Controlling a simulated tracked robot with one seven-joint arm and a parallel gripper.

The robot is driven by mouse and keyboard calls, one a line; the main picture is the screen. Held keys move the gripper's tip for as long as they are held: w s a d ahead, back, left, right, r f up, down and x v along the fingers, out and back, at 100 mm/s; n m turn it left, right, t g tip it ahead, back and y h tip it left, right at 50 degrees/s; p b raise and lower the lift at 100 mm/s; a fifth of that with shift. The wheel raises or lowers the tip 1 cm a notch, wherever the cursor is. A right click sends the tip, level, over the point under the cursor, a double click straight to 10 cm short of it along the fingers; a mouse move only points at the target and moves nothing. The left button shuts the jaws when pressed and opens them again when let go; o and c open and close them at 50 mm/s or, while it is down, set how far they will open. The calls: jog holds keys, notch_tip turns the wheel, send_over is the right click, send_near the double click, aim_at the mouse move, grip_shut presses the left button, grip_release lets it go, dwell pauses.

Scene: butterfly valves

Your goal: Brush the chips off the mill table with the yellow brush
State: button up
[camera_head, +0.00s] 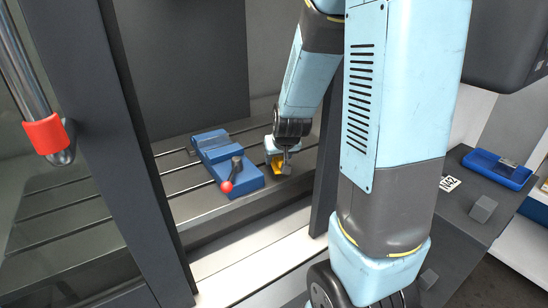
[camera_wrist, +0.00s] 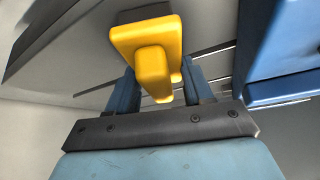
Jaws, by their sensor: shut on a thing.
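The yellow brush (camera_wrist: 147,42) is between the two fingers of my gripper (camera_wrist: 160,92) in the wrist view, and my gripper is shut on it. In the head view my gripper (camera_head: 280,155) is low over the right part of the slotted mill table (camera_head: 182,182), just right of the blue vise. Only a small yellow part of the brush (camera_head: 278,168) shows there. I cannot tell whether its bristles touch the table. No chips can be made out clearly; a small grey piece (camera_head: 287,168) shows beside the brush.
The blue vise (camera_head: 215,150) with a red-knobbed handle (camera_head: 227,187) stands close left of my gripper, and its blue side (camera_wrist: 280,50) fills the right of the wrist view. A dark door frame (camera_head: 115,150) stands left. A bench with a blue tray (camera_head: 497,168) and grey block (camera_head: 483,208) is right.

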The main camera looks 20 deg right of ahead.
jog(key=shift+w+d, duration=0.1)
jog(key=shift+d, duration=0.55)
jog(key=shift+w, duration=0.1)
jog(key=shift+w+a+f, duration=0.1)
jog(key=shift+w+a, duration=0.1)
jog(key=shift+w, duration=0.65)
jog(key=shift+w+a, duration=0.2)
jog(key=shift+w, duration=0.65)
jog(key=shift+w, duration=0.1)
jog(key=shift+w+a, duration=0.15)
jog(key=shift+w, duration=0.35)
jog(key=shift+w+a+r, duration=0.1)
jog(key=shift+w+a, duration=0.1)
jog(key=shift+w, duration=0.8)
jog(key=shift+w+a+r, duration=0.1)
jog(key=shift+w+a, duration=0.05)
jog(key=shift+w, duration=0.9)
jog(key=shift+w+a, duration=0.2)
jog(key=shift+w, duration=0.8)
jog(key=shift+w+d+f, duration=0.15)
jog(key=shift+d, duration=0.7)
jog(key=shift+s+d+f, duration=0.1)
jog(key=shift+s+d, duration=0.25)
jog(key=shift+s, duration=1.5)
jog(key=shift+s+d+r, duration=0.1)
jog(key=shift+s+d, duration=0.25)
jog(key=shift+s, duration=1.5)
jog(key=shift+s+d+f, duration=0.1)
jog(key=shift+s+d, duration=0.25)
jog(key=shift+s, duration=1.5)
